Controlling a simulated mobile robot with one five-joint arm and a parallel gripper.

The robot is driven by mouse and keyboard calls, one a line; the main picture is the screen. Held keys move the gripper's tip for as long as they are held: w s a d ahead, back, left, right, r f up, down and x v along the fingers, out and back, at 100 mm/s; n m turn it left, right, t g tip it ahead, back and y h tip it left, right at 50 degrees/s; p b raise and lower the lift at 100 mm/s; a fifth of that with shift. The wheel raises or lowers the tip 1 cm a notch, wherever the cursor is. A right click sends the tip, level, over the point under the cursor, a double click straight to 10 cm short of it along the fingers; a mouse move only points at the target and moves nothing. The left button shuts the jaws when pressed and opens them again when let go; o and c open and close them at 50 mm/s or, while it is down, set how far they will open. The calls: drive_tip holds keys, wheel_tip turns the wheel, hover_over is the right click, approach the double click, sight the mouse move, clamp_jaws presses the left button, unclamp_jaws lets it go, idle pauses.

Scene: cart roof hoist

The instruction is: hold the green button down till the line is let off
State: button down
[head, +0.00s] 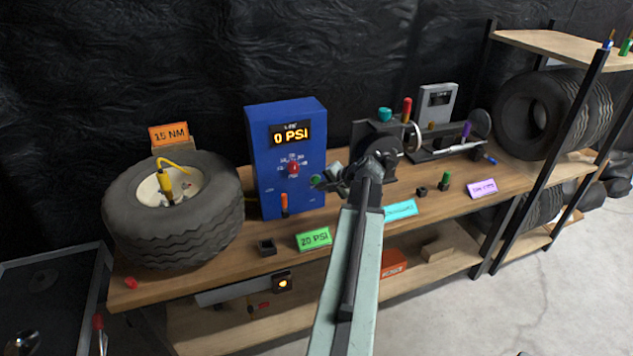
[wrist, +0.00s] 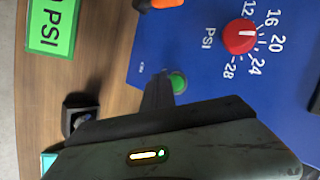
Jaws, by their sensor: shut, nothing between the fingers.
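The blue inflator box (head: 257,155) stands on the bench, and its display (head: 291,134) reads 0 PSI. The green button (head: 316,180) is low on its front right. It also shows in the wrist view (wrist: 179,82), just beyond the tip of my gripper. My gripper (head: 327,180) is shut and empty, pointing at the button. In the wrist view the dark fingers (wrist: 158,92) overlap the button's edge; I cannot tell whether they touch or press it. A yellow chuck with a hose (head: 166,182) sits in the tyre (head: 175,225) at left.
A red dial knob (wrist: 240,37) is near the button, and an orange-handled part (head: 284,202) is at the box's lower left. A green 20 PSI card (head: 313,239) and a small dark block (head: 266,247) lie in front. A grey machine (head: 380,145) stands to the right.

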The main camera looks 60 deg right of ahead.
drive_tip(key=s+a, duration=0.1)
drive_tip(key=s, duration=0.1)
drive_tip(key=s+a, duration=0.1)
drive_tip(key=s, duration=0.1)
drive_tip(key=shift+a, duration=0.4)
